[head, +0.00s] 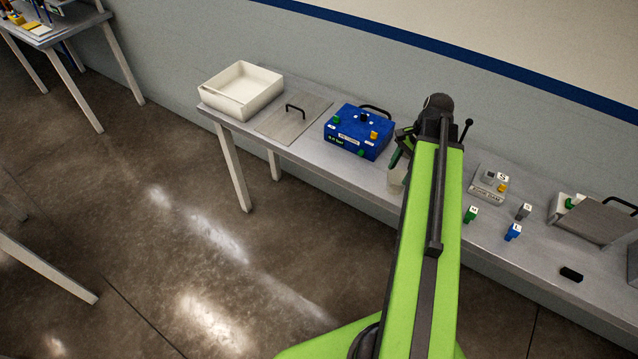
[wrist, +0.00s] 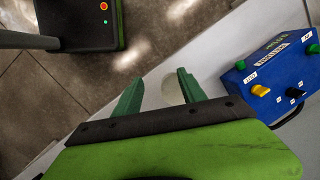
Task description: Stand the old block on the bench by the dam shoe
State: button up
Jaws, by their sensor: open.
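My gripper (head: 402,152) is over the bench (head: 300,147), partly hidden behind my own arm in the head view. In the wrist view its two green fingers (wrist: 159,86) are apart, with nothing held. A pale, box-like thing (head: 397,176) stands just below it; a pale round patch shows between the fingers in the wrist view. Right of my arm is a grey labelled fixture (head: 488,187), its lettering too small to read surely, with a small yellow and white block (head: 501,182) on it. Green (head: 471,215), blue (head: 513,232) and grey (head: 524,211) lettered blocks stand nearby. I cannot tell which is the old block.
A blue control box (head: 358,131) with knobs stands left of my gripper; it also shows in the wrist view (wrist: 270,80). Farther left are a flat plate with a handle (head: 292,117) and a white tray (head: 240,105). A lidded tray (head: 590,220) and black piece (head: 571,274) are right.

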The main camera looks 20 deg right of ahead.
jog(key=w+a+n+h, duration=0.1)
jog(key=a+n, duration=0.6)
jog(key=a, duration=0.8)
jog(key=w+a+n+h, duration=0.1)
jog(key=w+a+n, duration=0.3)
jog(key=a, duration=1.2)
jog(key=n, duration=0.4)
jog(key=shift+w+f+g, duration=0.2)
jog(key=shift+f+g, duration=0.05)
jog(key=shift+g, duration=0.15)
